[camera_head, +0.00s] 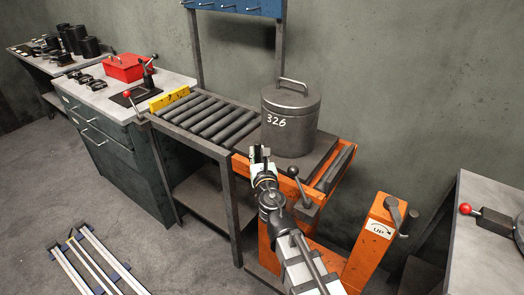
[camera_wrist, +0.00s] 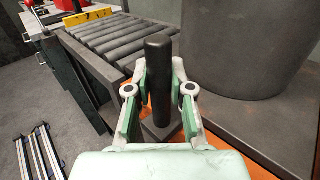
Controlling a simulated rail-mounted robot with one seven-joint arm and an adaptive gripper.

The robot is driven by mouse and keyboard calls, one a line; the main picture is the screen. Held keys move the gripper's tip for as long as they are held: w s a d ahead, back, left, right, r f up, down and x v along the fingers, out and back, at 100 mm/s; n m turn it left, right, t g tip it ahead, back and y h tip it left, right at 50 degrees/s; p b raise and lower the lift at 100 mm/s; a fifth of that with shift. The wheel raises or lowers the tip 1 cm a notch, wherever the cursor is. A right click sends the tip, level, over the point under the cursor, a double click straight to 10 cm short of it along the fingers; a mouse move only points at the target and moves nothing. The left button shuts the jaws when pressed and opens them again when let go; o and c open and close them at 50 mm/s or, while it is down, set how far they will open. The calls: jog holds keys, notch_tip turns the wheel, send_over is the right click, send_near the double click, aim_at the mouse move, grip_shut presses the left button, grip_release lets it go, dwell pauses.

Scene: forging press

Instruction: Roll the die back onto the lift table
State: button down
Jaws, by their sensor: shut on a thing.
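The die (camera_head: 290,125), a dark grey cylinder marked 326 with a bar handle on top, stands upright on the orange lift table (camera_head: 322,178), at the right end of the roller table (camera_head: 205,117). In the wrist view the die (camera_wrist: 245,45) fills the upper right, apart from my fingers. My gripper (camera_head: 259,155) is at the lift table's front left corner, in front of the die. In the wrist view my gripper (camera_wrist: 158,90) is shut on a dark upright post (camera_wrist: 158,65) that rises from a square base.
A black ball-ended lever (camera_head: 292,173) stands right of my gripper on the lift table. An orange pedestal marked UP (camera_head: 378,229) with a crank stands further right. A yellow block (camera_head: 169,99) lies at the rollers' far left end. A grey bench (camera_head: 480,235) stands right.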

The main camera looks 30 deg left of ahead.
jog(key=c, duration=1)
grip_release()
jog(key=shift+r, duration=0.15)
jog(key=shift+r, duration=4.9)
